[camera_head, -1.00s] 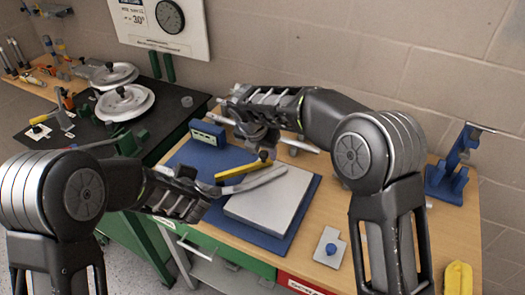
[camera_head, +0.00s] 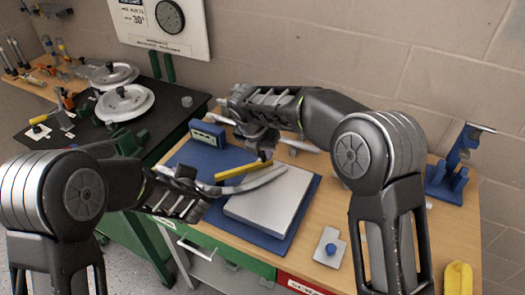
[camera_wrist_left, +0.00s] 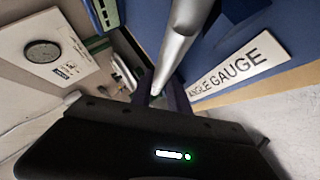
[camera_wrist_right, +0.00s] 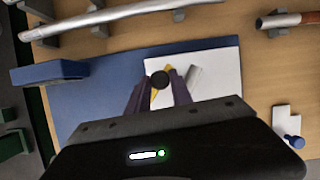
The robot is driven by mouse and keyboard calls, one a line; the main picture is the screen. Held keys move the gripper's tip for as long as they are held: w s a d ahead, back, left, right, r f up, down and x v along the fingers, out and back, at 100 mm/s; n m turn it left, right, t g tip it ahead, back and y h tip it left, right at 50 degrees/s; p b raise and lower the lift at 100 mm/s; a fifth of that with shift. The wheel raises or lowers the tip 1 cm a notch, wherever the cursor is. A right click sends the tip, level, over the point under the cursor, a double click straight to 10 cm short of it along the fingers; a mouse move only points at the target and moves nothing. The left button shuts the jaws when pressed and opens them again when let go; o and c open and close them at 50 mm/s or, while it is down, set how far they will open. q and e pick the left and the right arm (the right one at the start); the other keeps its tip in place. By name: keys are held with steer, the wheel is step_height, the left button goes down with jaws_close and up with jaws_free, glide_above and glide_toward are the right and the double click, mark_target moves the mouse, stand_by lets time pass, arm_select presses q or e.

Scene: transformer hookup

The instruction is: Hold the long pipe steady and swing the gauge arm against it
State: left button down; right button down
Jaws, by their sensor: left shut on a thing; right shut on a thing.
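The long grey pipe (camera_head: 258,182) reaches over the grey plate (camera_head: 268,205), its far end bent slightly up. My left gripper (camera_head: 206,187) is shut on its near end; the pipe also runs out between the fingers in the left wrist view (camera_wrist_left: 174,50). The yellow gauge arm (camera_head: 238,171) lies just behind the pipe, nearly along it. I cannot tell if the two touch. My right gripper (camera_head: 264,151) is shut on the arm's black knob, which shows between the fingers in the right wrist view (camera_wrist_right: 159,80). The fingers hide most of the arm there.
A blue box with a display (camera_head: 207,134) stands behind on the blue base (camera_head: 190,156). More pipes rest on supports at the back. A small plate with a blue knob (camera_head: 330,248), a blue stand (camera_head: 450,170) and a yellow object (camera_head: 457,278) are on the right.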

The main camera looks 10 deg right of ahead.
stand_by(0.9)
steer(key=shift+s+d+m, duration=0.1)
steer(key=shift+s+m, duration=0.9)
steer(key=shift+s, duration=0.15)
steer(key=c, duration=1.1)
jaws_free()
steer(key=shift+c, duration=0.2)
steer(key=v, duration=1.2)
steer(key=shift+w+a+g+h, duration=0.25)
steer(key=shift+a+g+h, duration=0.05)
steer(key=shift+a, duration=0.05)
